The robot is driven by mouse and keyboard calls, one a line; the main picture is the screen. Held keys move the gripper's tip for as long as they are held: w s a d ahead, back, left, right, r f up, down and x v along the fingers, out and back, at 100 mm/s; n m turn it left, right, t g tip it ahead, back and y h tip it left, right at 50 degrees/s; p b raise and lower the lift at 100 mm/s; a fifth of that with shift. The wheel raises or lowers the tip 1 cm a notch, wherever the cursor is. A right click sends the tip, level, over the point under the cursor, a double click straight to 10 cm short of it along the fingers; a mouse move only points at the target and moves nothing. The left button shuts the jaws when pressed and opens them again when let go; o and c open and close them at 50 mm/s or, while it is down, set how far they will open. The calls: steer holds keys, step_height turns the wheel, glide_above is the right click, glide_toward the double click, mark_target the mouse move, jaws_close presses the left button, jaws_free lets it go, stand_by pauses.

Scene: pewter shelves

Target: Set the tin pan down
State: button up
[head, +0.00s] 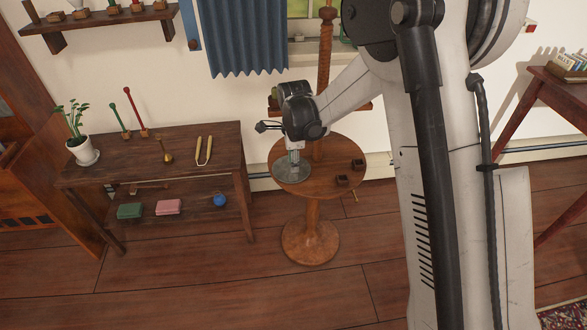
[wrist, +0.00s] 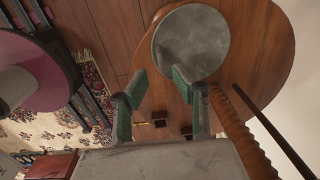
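The tin pan (head: 291,173) is a round, flat grey disc at the left side of the round wooden pedestal table (head: 320,184). It appears to lie flat on the top, close to the rim. In the wrist view the pan (wrist: 190,42) lies just beyond my fingertips, near the table edge (wrist: 262,45). My gripper (wrist: 160,78) has its green-padded fingers spread with a clear gap between them; the right fingertip overlaps the pan's edge. In the head view my gripper (head: 295,150) points down directly over the pan. No handle of the pan shows.
Two small dark holders (head: 342,181) stand on the table's right side. A turned wooden post (head: 325,55) rises behind the table. A wooden shelf table (head: 150,160) at the left holds a potted plant (head: 78,140), tongs (head: 204,151) and other items. Floor in front is clear.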

steer(key=s+d+r+n+t, duration=0.1)
steer(key=s+d+r+n, duration=0.1)
steer(key=s+d+r, duration=0.35)
steer(key=s+d+r+n+t+p, duration=0.1)
steer(key=s+d+r+n, duration=0.15)
steer(key=r, duration=0.65)
steer(key=s+d+r+n+t, duration=0.1)
steer(key=s+d+r+n, duration=0.2)
steer(key=s+r, duration=0.35)
steer(key=s+d+r+n+t, duration=0.1)
steer(key=s+d+n+t, duration=0.1)
steer(key=s, duration=0.6)
steer(key=s+d+r+n+t, duration=0.1)
steer(key=s+d+r+n, duration=0.1)
steer(key=s+d+n, duration=0.3)
steer(key=s+n, duration=0.2)
steer(key=s, duration=0.1)
steer(key=shift+s+d+t, duration=0.3)
steer(key=shift+t, duration=0.1)
steer(key=shift+r, duration=0.1)
step_height(320, 180, up, 8)
steer(key=p, duration=0.8)
